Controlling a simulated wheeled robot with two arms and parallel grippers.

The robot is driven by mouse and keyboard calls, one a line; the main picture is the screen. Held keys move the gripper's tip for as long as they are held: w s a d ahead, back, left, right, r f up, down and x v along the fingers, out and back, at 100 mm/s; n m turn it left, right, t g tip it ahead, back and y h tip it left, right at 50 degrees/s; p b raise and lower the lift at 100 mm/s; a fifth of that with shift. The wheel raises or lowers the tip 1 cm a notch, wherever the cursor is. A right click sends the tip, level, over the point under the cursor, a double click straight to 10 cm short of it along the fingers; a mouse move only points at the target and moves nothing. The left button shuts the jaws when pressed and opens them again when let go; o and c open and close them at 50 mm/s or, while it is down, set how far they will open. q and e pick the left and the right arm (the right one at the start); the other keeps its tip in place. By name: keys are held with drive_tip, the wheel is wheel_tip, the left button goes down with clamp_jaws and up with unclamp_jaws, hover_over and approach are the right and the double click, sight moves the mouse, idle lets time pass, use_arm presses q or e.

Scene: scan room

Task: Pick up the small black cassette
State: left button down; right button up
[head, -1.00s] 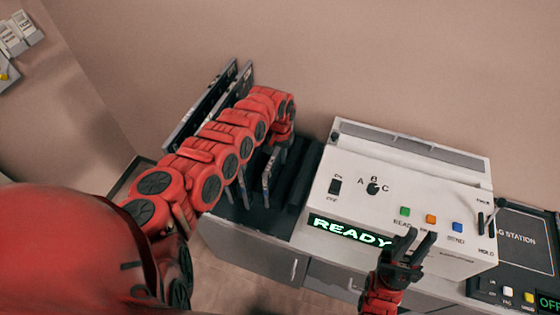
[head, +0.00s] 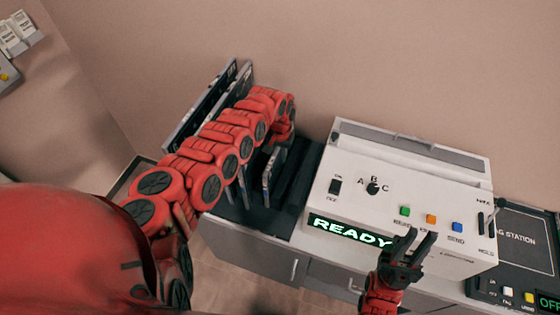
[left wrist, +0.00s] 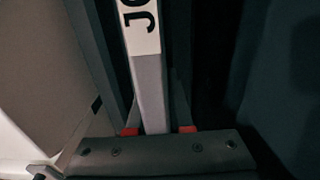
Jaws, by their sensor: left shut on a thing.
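A black rack (head: 280,222) holds several upright dark cassettes. A smaller one (head: 270,174) stands below the end of my left arm, and its upper part is partly covered by the arm. In the left wrist view, my left gripper (left wrist: 158,131) is shut on a cassette (left wrist: 150,85) with a grey edge and a white label whose letters are cut off. Its red fingertips sit on both sides of that edge. In the head view the left fingers are hidden by the arm. My right gripper (head: 414,244) is open and empty in front of the white console.
Two taller panels (head: 208,108) stand at the rack's left. A white console (head: 400,190) with a green READY display is right of the rack. A black station panel (head: 525,240) lies further right. A wall rises behind.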

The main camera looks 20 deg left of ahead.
idle(0.3)
use_arm(q)
drive_tip(key=shift+w+a+r, duration=0.1)
drive_tip(key=shift+r, duration=0.8)
wheel_tip(320, 180, up, 8)
drive_tip(key=b, duration=0.3)
drive_tip(key=shift+r, duration=0.1)
drive_tip(key=shift+r, duration=0.15)
drive_tip(key=shift+r+p, duration=0.6)
drive_tip(key=shift+r, duration=1)
drive_tip(key=shift+r+p, duration=0.35)
drive_tip(key=shift+r, duration=2.4)
